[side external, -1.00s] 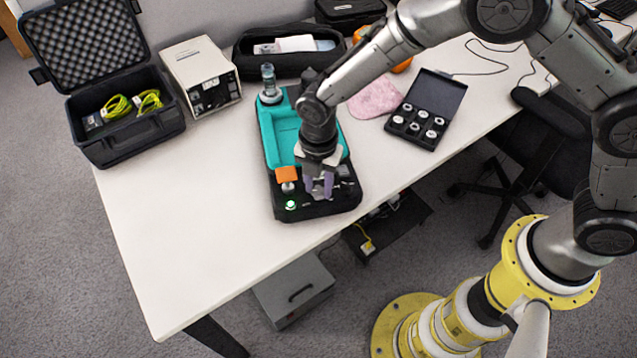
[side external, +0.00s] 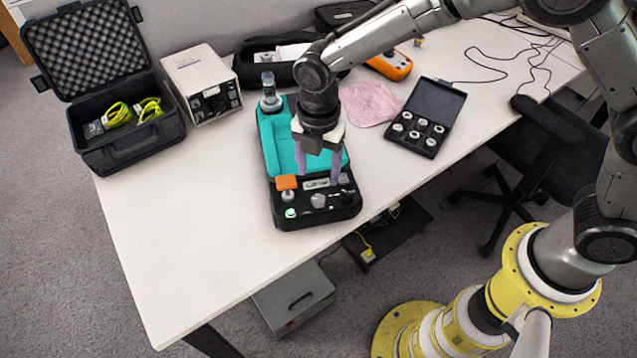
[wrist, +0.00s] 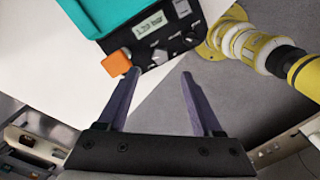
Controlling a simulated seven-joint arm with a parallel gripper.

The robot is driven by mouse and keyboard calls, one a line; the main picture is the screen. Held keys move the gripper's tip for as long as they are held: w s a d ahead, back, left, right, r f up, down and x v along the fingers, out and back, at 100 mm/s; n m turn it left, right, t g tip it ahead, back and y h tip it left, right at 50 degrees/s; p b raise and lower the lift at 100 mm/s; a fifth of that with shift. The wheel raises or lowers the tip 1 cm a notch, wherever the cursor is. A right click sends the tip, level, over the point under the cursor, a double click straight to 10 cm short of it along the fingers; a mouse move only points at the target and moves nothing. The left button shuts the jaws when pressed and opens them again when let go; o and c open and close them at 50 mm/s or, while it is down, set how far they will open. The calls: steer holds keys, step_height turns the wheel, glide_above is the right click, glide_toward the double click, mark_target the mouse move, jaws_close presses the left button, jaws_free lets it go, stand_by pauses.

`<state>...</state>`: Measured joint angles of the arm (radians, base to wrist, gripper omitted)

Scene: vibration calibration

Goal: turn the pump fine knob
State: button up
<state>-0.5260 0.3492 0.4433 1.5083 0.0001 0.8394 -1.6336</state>
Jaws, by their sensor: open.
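The pump (side external: 279,137) is a teal and black unit on the white table, with a control panel at its near end. The panel has a small display (wrist: 149,26), an orange block (side external: 286,182), a green-lit button (side external: 290,213) and several knobs. A silver knob (side external: 318,200) stands near the panel's middle; I cannot tell which knob is the fine one. My gripper (side external: 319,178) is open and empty above the panel, its purple fingers apart and clear of the silver knob. In the wrist view the gripper (wrist: 160,74) spans the panel's edge, and the orange block is near the left fingertip.
An open black case with yellow cables (side external: 126,115) and a beige box (side external: 202,84) stand left. A pink cloth (side external: 369,103), an open case of small parts (side external: 424,120) and an orange device (side external: 390,65) lie right. The table's front left is clear.

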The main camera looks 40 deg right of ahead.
step_height(320, 180, up, 6)
steer(key=shift+f, duration=0.1)
stand_by(0.4)
steer(key=s+d+r+m+t, duration=0.2)
steer(key=s+d+r+m, duration=0.1)
steer(key=d+r, duration=0.55)
steer(key=s+d+r+m+t, duration=0.2)
steer(key=s+d+r+m, duration=0.15)
steer(key=d+r, duration=0.45)
steer(key=s+d+r+m+t, duration=0.1)
steer(key=s+d+m+t, duration=0.1)
steer(key=s+d+m, duration=0.5)
steer(key=s+f+m, duration=0.5)
steer(key=s+m, duration=0.4)
steer(key=m, duration=0.2)
steer(key=shift+a, duration=0.45)
steer(key=shift+c, duration=0.4)
